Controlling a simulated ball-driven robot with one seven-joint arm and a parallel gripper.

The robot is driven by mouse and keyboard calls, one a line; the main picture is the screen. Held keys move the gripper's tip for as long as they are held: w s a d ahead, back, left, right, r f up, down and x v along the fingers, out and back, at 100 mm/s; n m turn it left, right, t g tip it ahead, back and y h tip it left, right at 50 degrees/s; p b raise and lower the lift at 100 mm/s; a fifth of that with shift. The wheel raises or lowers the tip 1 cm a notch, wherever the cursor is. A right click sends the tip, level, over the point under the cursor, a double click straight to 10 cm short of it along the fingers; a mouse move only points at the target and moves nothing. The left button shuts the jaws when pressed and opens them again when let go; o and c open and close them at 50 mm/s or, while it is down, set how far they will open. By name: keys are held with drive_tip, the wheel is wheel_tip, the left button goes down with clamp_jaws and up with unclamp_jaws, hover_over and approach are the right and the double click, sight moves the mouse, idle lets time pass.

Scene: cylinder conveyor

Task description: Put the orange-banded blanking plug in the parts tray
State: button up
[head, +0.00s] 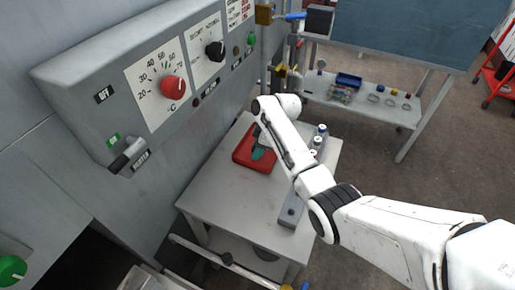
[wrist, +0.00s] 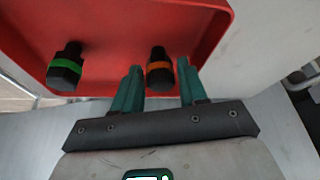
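The parts tray is a red, shallow tray (head: 240,158) on the grey table, and it fills the upper part of the wrist view (wrist: 110,30). The orange-banded blanking plug (wrist: 160,68) is black with an orange ring and is in the tray, near its edge closest to my gripper. My gripper (wrist: 161,76) has teal fingers spread on either side of this plug, with a gap showing on both sides. In the head view my gripper (head: 259,153) is over the tray, and the plug is hidden there.
A green-banded black plug (wrist: 65,66) is in the tray to the left. A grey holder (head: 291,212) with several plugs runs along the table's right side, partly behind my arm. The control panel (head: 150,90) stands at left. The table's front is clear.

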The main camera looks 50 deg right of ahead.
drive_tip(key=shift+o, duration=1.3)
drive_tip(key=shift+r, duration=0.15)
drive_tip(key=v, duration=1.2)
